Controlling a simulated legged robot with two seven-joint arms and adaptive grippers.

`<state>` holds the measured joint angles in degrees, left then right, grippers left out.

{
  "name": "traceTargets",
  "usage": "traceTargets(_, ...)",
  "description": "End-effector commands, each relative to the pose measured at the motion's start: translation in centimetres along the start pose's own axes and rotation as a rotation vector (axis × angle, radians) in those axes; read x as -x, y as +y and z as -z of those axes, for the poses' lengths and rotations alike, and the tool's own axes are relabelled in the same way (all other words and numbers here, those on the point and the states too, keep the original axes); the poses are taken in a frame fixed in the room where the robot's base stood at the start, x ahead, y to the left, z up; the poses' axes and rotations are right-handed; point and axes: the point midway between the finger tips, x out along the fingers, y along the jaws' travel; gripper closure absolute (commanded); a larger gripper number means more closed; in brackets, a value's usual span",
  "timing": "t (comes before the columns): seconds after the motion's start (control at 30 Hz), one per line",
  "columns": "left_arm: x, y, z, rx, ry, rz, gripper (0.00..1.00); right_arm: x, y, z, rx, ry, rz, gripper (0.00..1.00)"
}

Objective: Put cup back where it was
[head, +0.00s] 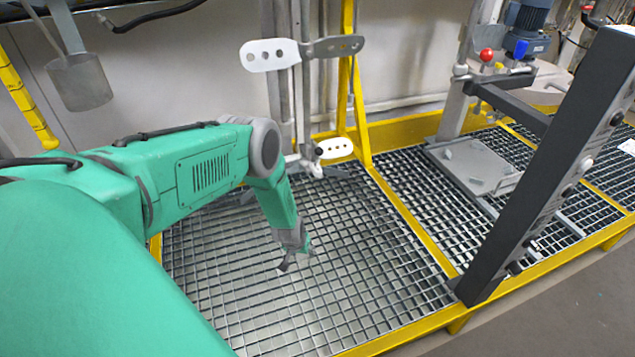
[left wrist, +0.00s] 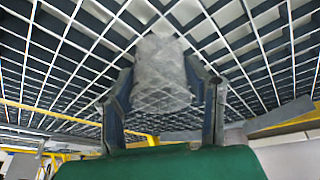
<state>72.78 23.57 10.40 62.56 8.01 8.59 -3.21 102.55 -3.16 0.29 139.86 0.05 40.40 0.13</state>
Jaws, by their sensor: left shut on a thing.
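My left gripper (head: 296,262) reaches down over the metal grating, near the middle of the head view. In the left wrist view its two fingers (left wrist: 166,90) stand on either side of a grey, cup-like thing, the cup (left wrist: 160,72), and are shut on it. The cup looks pale and partly see-through, with grating lines showing across it. In the head view I cannot make the cup out at the small, dark fingertips. Whether it touches the grating is unclear. My right gripper is in neither view.
The grating (head: 330,290) has a yellow frame (head: 415,232) and is mostly bare. A grey metal vessel (head: 80,82) hangs at upper left. A dark slanted beam (head: 550,185) and a blue motor (head: 526,30) are at right.

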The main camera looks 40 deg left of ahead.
Motion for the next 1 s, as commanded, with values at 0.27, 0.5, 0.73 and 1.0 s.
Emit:
traceTargets(0.27, -3.0, 1.7, 7.0, -0.006, 0.008, 0.001, 1.00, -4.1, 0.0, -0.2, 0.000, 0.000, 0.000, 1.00)
traceTargets(0.5, -4.4, 2.2, 10.5, -0.002, 0.000, -0.001, 1.00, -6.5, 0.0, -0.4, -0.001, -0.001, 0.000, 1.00)
traceTargets(0.73, -5.8, 2.3, 11.2, -0.002, -0.003, 0.000, 1.00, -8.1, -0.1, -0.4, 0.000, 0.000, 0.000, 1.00)
traceTargets(1.0, -7.7, 2.3, 10.5, -0.003, -0.001, 0.001, 1.00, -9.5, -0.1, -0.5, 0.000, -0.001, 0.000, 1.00)
